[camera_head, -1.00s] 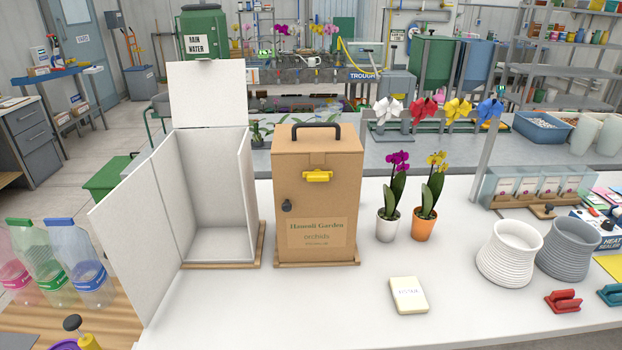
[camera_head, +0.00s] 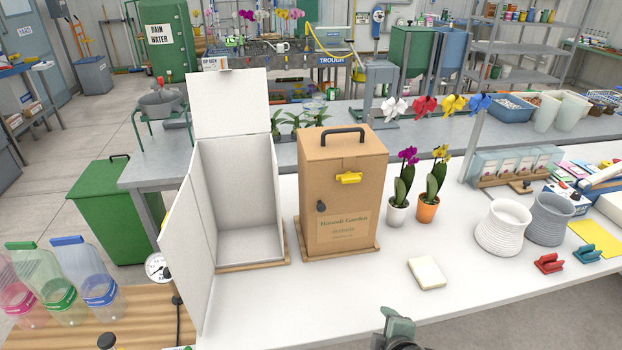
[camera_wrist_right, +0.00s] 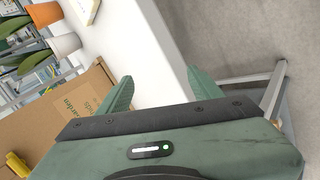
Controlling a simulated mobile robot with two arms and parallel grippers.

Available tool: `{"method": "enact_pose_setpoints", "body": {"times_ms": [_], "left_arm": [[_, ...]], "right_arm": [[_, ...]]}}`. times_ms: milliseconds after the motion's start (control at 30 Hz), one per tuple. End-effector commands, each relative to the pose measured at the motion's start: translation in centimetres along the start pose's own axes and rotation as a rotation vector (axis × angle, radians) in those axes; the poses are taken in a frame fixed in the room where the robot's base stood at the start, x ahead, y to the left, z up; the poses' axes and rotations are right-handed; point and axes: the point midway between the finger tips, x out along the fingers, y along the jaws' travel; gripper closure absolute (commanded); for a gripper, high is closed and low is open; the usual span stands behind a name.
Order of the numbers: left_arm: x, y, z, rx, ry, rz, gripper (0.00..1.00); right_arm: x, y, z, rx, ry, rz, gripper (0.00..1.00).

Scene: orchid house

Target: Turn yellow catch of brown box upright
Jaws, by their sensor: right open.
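The brown box (camera_head: 343,205) stands closed on the white table, with a black handle on top. Its yellow catch (camera_head: 348,178) lies horizontal across the upper front, with a dark knob (camera_head: 321,206) below it. In the right wrist view the box (camera_wrist_right: 60,115) is at the left and the yellow catch (camera_wrist_right: 17,164) at the lower left edge. My right gripper (camera_head: 397,326) is low at the table's front edge, apart from the box. Its green fingers (camera_wrist_right: 162,92) are spread and empty. My left gripper is not in view.
An open white box (camera_head: 240,200) stands just left of the brown box. Two potted orchids (camera_head: 398,212) stand to its right, and a pale block (camera_head: 427,273) lies in front of them. White (camera_head: 500,228) and grey pots stand farther right. The table's front middle is clear.

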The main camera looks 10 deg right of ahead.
Motion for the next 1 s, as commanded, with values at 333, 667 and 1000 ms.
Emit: {"method": "enact_pose_setpoints", "body": {"times_ms": [333,667,1000], "left_arm": [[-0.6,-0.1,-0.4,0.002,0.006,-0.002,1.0],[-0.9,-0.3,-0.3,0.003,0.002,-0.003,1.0],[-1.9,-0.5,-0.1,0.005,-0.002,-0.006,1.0]], "right_arm": [[-2.1,14.1,-4.4,-0.798,-0.038,0.409,0.35],[-6.0,25.0,-8.8,-1.633,-0.351,0.786,0.35],[-4.7,27.9,-10.2,-1.733,-0.412,0.821,0.35]]}}
